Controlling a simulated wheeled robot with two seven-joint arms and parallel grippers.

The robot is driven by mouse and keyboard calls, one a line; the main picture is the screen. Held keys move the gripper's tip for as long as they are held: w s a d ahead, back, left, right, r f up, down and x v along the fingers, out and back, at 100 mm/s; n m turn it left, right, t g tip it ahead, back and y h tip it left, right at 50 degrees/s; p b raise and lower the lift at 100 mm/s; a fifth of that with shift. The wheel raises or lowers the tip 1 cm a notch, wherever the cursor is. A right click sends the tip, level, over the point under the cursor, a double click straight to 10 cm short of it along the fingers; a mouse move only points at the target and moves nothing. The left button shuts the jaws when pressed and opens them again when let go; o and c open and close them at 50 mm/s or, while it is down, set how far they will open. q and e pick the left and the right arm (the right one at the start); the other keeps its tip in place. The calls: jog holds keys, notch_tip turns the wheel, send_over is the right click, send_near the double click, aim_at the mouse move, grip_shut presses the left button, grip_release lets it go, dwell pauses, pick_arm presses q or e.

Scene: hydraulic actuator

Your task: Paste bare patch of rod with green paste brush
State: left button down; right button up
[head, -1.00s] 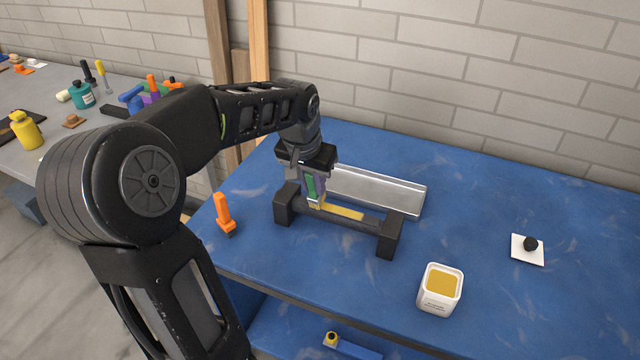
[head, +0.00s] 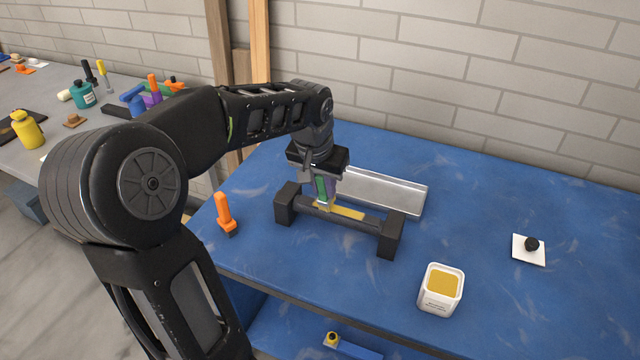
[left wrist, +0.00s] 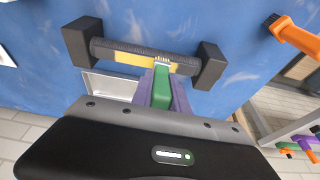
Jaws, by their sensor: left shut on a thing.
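The dark rod (head: 365,220) lies level between two black end blocks, with a yellow strip (head: 348,213) along its middle. In the left wrist view the strip (left wrist: 132,58) runs along the rod's side. My left gripper (head: 325,198) is above the rod, shut on the green brush (head: 322,187). The brush points down, and its pale bristles sit at the rod by the left part of the strip. In the left wrist view the green handle (left wrist: 161,82) is between the purple fingers, and the bristles seem to touch the rod. My right gripper is out of view.
A white tub of yellow paste (head: 441,283) stands at the front right. An orange-handled brush (head: 224,213) is left of the rod stand. A metal channel (head: 390,190) lies behind it. A white square with a black knob (head: 529,248) is farther right. The blue table between is clear.

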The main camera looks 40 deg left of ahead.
pick_arm(q)
jog(key=shift+s+a, duration=0.2)
jog(key=shift+a, duration=0.35)
jog(key=shift+s+a, duration=0.2)
jog(key=shift+a, duration=0.35)
jog(key=shift+w+d, duration=0.2)
jog(key=shift+d, duration=0.4)
notch_tip(320, 180, up, 7)
jog(key=p, duration=0.5)
jog(key=shift+a+f, duration=0.1)
jog(key=shift+f, duration=0.05)
dwell(0.4)
